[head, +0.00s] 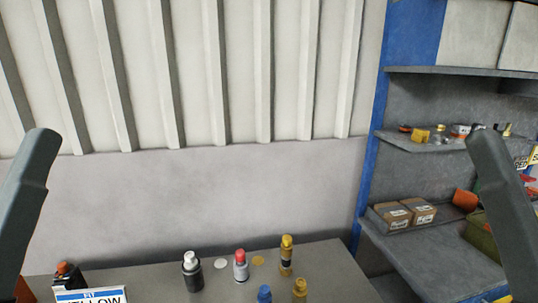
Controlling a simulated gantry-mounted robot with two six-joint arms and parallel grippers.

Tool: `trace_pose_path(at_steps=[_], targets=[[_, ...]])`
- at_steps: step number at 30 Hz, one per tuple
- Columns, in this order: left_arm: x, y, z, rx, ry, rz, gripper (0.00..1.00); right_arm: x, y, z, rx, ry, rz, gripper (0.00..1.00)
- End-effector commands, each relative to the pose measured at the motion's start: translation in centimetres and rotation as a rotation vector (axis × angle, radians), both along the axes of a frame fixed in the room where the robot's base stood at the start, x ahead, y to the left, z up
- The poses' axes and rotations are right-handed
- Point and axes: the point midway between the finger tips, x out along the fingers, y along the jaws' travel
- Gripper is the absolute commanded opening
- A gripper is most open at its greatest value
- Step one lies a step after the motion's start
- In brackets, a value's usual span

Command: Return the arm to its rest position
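Grey links of my two arms rise at the left and right sides of the head view. Neither gripper's fingers show; both are outside the picture. A grey table (338,280) runs along the bottom, with small bottles on it. A blue-topped item (264,293) and a yellow item (300,290) are cut off by the bottom edge. Both arm links appear apart from the bottles.
A white sign (92,296) and a dark item with an orange top (66,275) are at the table's left. Two flat discs, white (221,264) and yellow (258,260), lie between bottles. Shelves (452,250) with cardboard boxes (391,216) stand right. A ribbed wall is behind.

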Motion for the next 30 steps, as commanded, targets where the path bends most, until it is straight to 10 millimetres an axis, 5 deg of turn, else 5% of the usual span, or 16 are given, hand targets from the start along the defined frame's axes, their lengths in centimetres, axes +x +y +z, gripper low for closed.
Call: trace_pose_path(at_steps=[1, 5, 18, 24, 30], targets=[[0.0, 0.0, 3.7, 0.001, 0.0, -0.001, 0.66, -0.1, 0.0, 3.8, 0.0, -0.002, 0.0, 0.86], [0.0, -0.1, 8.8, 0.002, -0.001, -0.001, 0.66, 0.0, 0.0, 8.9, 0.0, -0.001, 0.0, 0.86], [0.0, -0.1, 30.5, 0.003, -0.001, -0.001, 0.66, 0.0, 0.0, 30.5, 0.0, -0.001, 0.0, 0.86], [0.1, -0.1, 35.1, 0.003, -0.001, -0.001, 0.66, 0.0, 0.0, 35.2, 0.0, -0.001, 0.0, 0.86], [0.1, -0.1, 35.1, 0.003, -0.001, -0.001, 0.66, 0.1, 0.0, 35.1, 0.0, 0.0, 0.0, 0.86]])
